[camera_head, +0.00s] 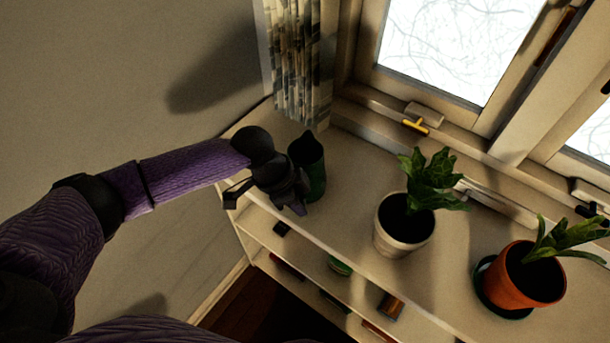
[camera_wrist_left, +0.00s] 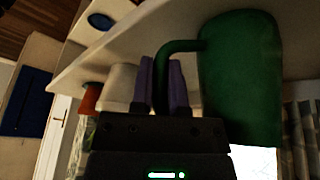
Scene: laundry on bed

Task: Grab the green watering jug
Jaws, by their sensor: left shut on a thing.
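The green watering jug (camera_head: 312,168) stands upright on the top of the white shelf, at its left end near the curtain. My left gripper (camera_head: 296,196) is at the jug's near side and partly hides it in the head view. In the left wrist view the jug (camera_wrist_left: 240,75) fills the right part, and its handle (camera_wrist_left: 162,75) passes between the two purple fingers (camera_wrist_left: 168,90). The left gripper is shut on this handle. My right gripper is not in view.
A white pot (camera_head: 402,232) with a leafy plant stands to the right of the jug. An orange pot (camera_head: 520,280) stands farther right. The patterned curtain (camera_head: 297,60) and window are behind. Small items lie on the lower shelves. The shelf top between jug and white pot is clear.

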